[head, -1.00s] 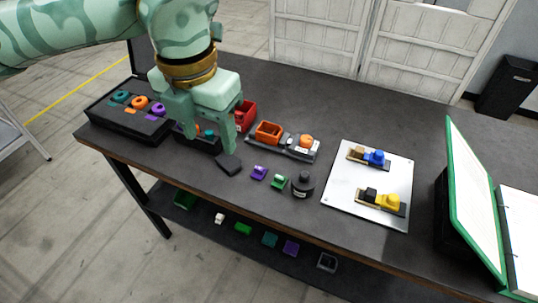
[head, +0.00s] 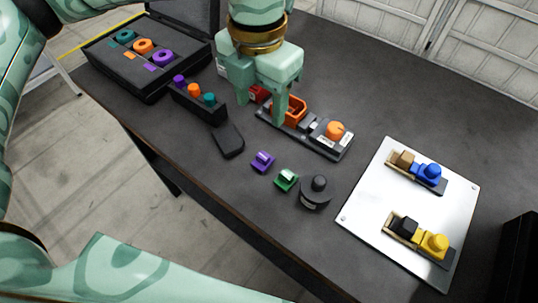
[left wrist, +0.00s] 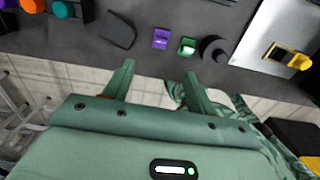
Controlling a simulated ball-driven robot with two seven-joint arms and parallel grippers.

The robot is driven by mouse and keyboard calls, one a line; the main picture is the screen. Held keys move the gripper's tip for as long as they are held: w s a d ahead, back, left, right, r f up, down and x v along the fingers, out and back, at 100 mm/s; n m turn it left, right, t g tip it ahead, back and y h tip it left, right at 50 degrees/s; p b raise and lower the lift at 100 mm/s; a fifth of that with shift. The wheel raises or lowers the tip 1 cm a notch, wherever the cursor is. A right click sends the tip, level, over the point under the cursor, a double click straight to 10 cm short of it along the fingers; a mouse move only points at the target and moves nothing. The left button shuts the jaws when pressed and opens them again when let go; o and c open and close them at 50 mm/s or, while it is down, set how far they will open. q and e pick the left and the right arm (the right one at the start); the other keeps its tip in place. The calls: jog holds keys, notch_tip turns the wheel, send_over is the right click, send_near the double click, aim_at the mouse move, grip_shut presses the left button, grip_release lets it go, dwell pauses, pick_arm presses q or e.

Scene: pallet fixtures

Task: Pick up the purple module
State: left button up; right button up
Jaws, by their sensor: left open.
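The purple module (head: 263,161) is a small block lying on the dark table, just left of a green module (head: 287,180). It also shows in the left wrist view (left wrist: 161,38), beyond my fingertips. My left gripper (head: 262,110) is open and empty, above the table and behind the purple module in the head view. Its fingers are apart in the left wrist view (left wrist: 157,68), with nothing between them. The fingers partly hide a red bin and an orange bin (head: 290,112). My right gripper is not in view.
A black puck with a knob (head: 317,192) stands right of the green module. A dark flat block (head: 228,140) and a black rack with round pegs (head: 198,101) lie to the left. A white plate (head: 375,210) holds two fixtures. The table's front edge is close.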

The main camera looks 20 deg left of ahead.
pick_arm(q)
jog(key=b, duration=0.2)
send_over(263, 155)
notch_tip(263, 155, down, 10)
jog(key=shift+s+a+f, duration=0.1)
jog(key=shift+s, duration=0.05)
notch_tip(263, 155, down, 5)
jog(key=shift+b, duration=0.85)
jog(key=shift+c, duration=0.3)
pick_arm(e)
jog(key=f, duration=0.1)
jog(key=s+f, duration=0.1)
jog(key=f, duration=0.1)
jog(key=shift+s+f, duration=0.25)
pick_arm(q)
jog(key=c, duration=1)
